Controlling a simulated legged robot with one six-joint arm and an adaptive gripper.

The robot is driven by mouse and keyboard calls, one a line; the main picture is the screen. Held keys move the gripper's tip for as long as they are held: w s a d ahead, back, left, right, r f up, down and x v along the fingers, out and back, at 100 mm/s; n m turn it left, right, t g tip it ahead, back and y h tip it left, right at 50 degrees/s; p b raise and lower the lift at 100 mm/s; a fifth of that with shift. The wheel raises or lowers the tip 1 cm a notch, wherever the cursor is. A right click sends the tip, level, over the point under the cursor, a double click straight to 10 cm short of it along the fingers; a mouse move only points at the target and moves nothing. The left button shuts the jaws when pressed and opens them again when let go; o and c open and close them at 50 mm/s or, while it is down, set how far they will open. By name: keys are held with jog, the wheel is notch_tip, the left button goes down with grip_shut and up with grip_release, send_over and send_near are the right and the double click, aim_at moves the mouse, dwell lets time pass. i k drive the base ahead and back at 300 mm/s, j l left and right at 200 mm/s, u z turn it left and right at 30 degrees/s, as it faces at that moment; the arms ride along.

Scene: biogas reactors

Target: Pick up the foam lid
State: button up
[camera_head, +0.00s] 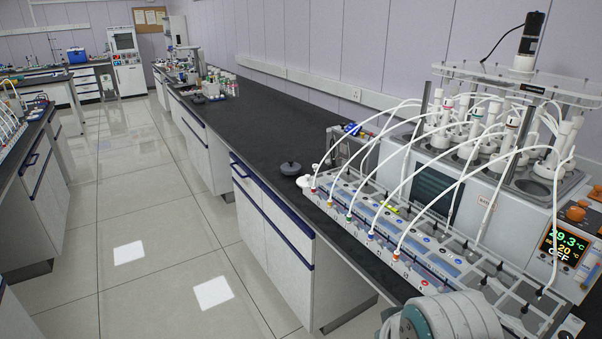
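A dark grey round lid-like piece (290,169) with a raised middle lies on the black bench top, near its front edge. A white round piece (304,181) sits just to its right, beside the left end of the tube rack, partly behind the tubing. I cannot tell for sure which of these is the foam lid. A grey and white rounded part of my arm (445,318) shows at the bottom right, in front of the bench. My gripper's fingers are not in view.
The biogas reactor unit (470,180) with white tubes and bottles fills the right of the bench. The long tube rack (400,235) runs along the front edge. The black bench top (250,125) is clear behind the grey piece. Bottles (222,80) stand farther back. The tiled aisle (150,210) is free.

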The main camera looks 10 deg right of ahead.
aim_at(291, 168)
jog(key=z, duration=1.2)
jog(key=i+j+z, duration=0.2)
jog(key=j, duration=0.3)
jog(key=i+j+z, duration=0.2)
jog(key=j, duration=0.3)
jog(key=j+z, duration=0.15)
jog(key=j, duration=0.35)
jog(key=i+j, duration=0.1)
jog(key=j, duration=0.5)
jog(key=i+j, duration=0.1)
jog(key=j, duration=0.5)
jog(key=i+j, duration=0.1)
jog(key=j, duration=0.5)
jog(key=i+j, duration=0.1)
jog(key=j, duration=0.5)
jog(key=i+j, duration=0.1)
jog(key=j, duration=0.5)
jog(key=i+j, duration=0.1)
jog(key=j, duration=0.5)
